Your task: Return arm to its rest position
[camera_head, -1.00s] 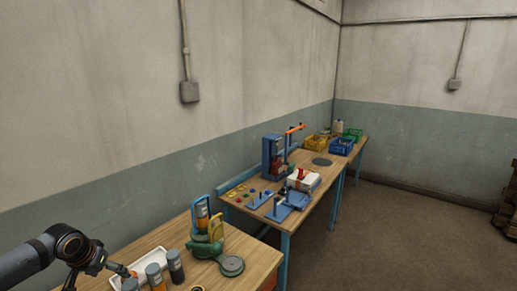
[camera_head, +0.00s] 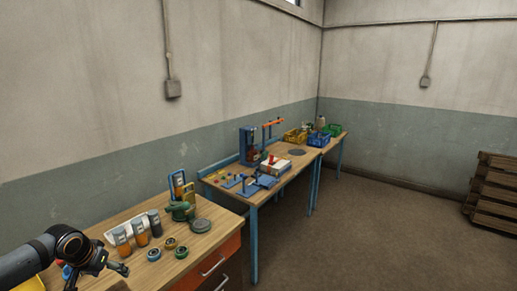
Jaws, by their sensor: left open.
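My left gripper (camera_head: 122,270) is at the lower left, at the end of my dark arm. It is open, and I see nothing between its fingers. It is over the near left part of the wooden bench (camera_head: 215,237), in front of several orange and dark cylinders (camera_head: 140,233). It appears apart from them. My right gripper is out of view.
A white tray (camera_head: 112,236) lies behind the cylinders. Small round pieces (camera_head: 154,254) and a green device (camera_head: 180,211) are to the right. A second bench holds a blue press (camera_head: 249,147) and coloured crates (camera_head: 295,136). Open floor (camera_head: 370,235) lies to the right.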

